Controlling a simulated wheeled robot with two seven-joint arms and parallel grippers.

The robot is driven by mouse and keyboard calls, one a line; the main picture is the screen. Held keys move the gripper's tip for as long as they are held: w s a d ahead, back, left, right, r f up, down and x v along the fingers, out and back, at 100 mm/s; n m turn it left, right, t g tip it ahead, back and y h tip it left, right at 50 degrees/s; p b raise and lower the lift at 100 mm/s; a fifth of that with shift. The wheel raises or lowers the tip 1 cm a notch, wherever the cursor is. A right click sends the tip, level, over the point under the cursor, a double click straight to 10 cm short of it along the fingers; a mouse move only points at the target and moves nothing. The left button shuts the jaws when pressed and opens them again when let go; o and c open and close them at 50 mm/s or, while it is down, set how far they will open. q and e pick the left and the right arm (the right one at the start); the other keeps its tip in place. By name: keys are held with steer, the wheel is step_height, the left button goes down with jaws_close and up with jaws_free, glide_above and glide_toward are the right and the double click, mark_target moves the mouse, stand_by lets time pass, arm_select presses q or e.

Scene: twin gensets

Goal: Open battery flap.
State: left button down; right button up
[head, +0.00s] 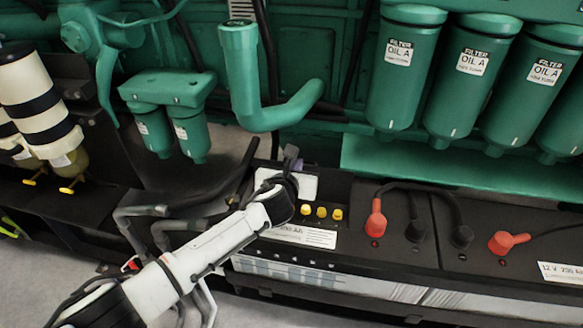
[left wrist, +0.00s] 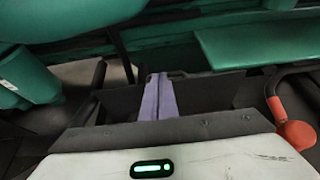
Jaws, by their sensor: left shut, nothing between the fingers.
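My left gripper (head: 291,153) is over the left end of the left battery (head: 350,195). Its lilac fingers (left wrist: 158,97) are shut together with nothing between them. In the left wrist view a dark panel (left wrist: 210,92) lies behind the fingers. I cannot tell whether this is the battery flap or the battery top, nor whether the fingers touch it. My white hand and wrist cover part of the battery's left end. Several yellow caps (head: 321,212) show on the battery just right of my wrist. My right gripper is not in view.
A red terminal boot (head: 376,219) and black cables stand right of the caps; the boot also shows in the left wrist view (left wrist: 297,133). A green bent pipe (head: 265,110) and green oil filters (head: 402,75) are behind. Grey bent tubes (head: 140,213) lie left of my arm.

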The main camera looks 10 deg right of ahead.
arm_select(q)
steer(key=shift+s+a, duration=0.1)
stand_by(0.4)
steer(key=p+v, duration=0.2)
steer(key=v, duration=0.8)
steer(key=s+a+f+m+g+y, duration=0.1)
steer(key=s+a+f+m+g, duration=0.2)
steer(key=s+a+m, duration=0.75)
steer(key=s+a+f+m+g+y, duration=0.2)
steer(key=s+a+f+m+g, duration=0.1)
steer(key=s+a+m, duration=0.75)
steer(key=s+a+f+m+g+y, duration=0.1)
steer(key=s+a+f+m+g, duration=0.25)
steer(key=s+a+m, duration=0.75)
steer(key=w+d+f+m+t+h, duration=0.1)
steer(key=d+f+t, duration=0.5)
steer(key=f, duration=0.6)
steer(key=shift+w+d+f+m+h, duration=0.3)
steer(key=shift+w+d+h, duration=0.15)
steer(key=shift+w, duration=0.35)
